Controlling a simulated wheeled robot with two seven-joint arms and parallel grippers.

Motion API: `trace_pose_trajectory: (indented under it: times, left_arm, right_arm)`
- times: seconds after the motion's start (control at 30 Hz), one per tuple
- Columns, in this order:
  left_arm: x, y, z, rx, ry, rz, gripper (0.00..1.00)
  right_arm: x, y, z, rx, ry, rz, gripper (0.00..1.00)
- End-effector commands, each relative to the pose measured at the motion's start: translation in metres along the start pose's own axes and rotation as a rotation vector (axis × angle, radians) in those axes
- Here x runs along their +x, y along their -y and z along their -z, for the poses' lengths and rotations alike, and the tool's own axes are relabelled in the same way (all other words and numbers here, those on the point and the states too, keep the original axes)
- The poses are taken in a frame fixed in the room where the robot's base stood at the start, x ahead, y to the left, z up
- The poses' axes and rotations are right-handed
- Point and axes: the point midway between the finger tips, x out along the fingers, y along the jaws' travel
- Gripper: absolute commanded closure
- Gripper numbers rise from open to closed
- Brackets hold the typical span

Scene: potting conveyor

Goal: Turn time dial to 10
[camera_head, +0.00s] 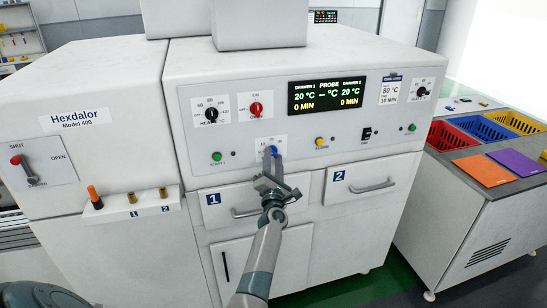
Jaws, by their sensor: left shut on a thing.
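The time dial is a small blue knob (274,150) on the front panel of the white machine, low and left of the display. Its printed scale (265,141) shows just above it, partly covered, and I cannot read where the knob points. My left gripper (270,158) reaches up from below and is shut on the blue knob. Its fingers hide most of the knob. The display (327,94) reads 20 °C and 0 MIN for both drawers. My right gripper is not in view.
A black heat dial (210,115) and a red dial (256,109) sit above the gripper. A green button (216,157) is to its left, a yellow one (320,143) to its right. Drawer handles (372,186) stick out below. Coloured bins (482,128) stand at the right.

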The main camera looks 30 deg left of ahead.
Motion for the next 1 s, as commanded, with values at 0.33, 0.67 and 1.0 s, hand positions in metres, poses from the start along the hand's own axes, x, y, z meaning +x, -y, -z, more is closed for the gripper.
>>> trace_pose_trajectory:
  times: [0.33,0.67,1.0]
  left_arm:
    - [0.0,0.0,0.001,0.002,-0.001,0.001,0.62]
    - [0.0,0.0,0.0,0.001,0.0,0.0,0.48]
    - [-0.018,0.0,0.0,0.001,-0.001,0.001,0.48]
  right_arm:
    - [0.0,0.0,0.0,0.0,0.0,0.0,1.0]
    - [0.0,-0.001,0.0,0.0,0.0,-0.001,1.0]
    - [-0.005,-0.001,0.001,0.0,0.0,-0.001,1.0]
